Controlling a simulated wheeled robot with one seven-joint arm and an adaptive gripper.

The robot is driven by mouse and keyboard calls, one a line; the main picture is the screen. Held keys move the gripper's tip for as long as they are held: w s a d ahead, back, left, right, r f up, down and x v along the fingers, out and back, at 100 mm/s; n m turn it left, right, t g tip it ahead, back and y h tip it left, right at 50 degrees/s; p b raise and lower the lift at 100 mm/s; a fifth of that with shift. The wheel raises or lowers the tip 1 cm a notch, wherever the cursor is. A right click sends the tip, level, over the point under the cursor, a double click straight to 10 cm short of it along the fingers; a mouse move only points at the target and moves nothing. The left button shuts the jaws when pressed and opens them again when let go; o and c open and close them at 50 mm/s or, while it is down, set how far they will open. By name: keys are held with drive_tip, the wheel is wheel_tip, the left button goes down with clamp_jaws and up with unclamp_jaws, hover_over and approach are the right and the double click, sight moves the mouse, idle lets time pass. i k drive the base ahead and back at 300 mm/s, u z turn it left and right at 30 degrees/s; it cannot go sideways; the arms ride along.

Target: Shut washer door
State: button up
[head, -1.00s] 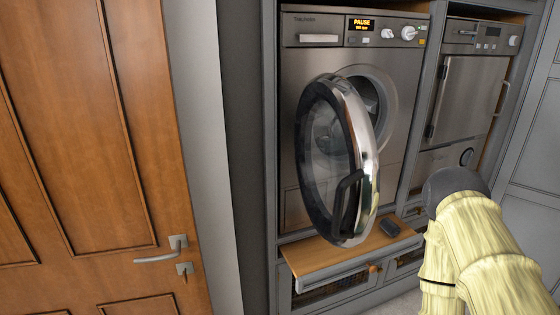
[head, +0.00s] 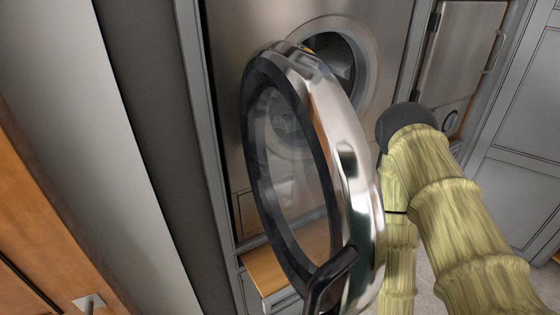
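The washer (head: 232,75) stands built into a grey cabinet, and its round drum opening (head: 340,55) is uncovered at the upper middle. The washer door (head: 352,170) is swung wide open toward me, a chrome ring with a dark inner rim and clear glass. Its black handle (head: 330,283) is at the lower edge of the door. My arm in its yellow sleeve is at the right, just beside the door in the picture; I cannot tell whether they touch. My gripper is not visible.
A wooden ledge (head: 285,262) sits below the washer. A second appliance (head: 465,50) is at the upper right. A wooden room door (head: 35,225) is at the lower left, and grey cabinets (head: 515,190) are at the right. Some floor (head: 437,297) shows at lower right.

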sight(342, 274)
drive_tip(key=z, duration=0.3)
drive_tip(key=k, duration=1.3)
drive_tip(key=i, duration=0.35)
drive_tip(key=u, duration=0.1)
